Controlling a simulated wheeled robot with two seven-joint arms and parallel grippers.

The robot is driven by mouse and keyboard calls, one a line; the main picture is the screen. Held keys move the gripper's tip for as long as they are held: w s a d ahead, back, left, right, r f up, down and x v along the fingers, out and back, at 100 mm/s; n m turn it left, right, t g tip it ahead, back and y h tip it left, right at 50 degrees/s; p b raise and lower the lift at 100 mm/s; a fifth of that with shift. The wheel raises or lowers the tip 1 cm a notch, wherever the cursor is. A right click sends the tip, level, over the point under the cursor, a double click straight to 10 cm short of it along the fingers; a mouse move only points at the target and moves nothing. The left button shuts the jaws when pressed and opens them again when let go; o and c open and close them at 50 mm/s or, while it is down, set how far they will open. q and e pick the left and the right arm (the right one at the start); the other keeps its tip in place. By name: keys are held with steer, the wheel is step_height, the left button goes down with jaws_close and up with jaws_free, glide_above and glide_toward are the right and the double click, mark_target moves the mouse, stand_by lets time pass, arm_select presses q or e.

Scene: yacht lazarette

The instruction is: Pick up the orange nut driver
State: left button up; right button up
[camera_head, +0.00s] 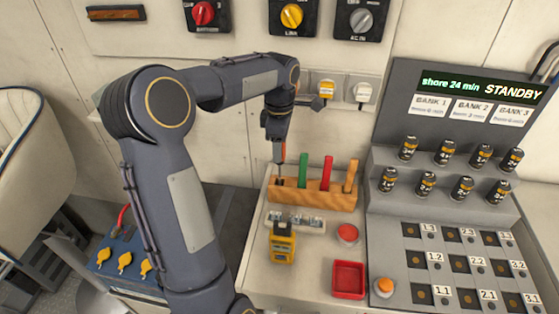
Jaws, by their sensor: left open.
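A green handle (303,170) and a red handle (327,173) stand in the middle. A yellow-orange handle (351,176) stands at the right end. At the left end, an orange-red handle (283,151) shows beside my left gripper (279,157). The gripper is open, pointing down over that end of the rack, and partly covers this handle. I cannot tell whether the fingers touch it. My right gripper is not in view.
In front of the rack are a grey strip of small parts (295,221), a yellow device (282,243), a red button (347,234) and a red tray (348,279). A battery station (388,221) stands at right. Rotary switches and plugs line the wall behind.

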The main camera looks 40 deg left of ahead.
arm_select(q)
steer(key=shift+f, duration=0.3)
jaws_close()
step_height(320, 180, up, 10)
steer(key=shift+r, duration=0.1)
steer(key=c, duration=0.7)
jaws_free()
jaws_close()
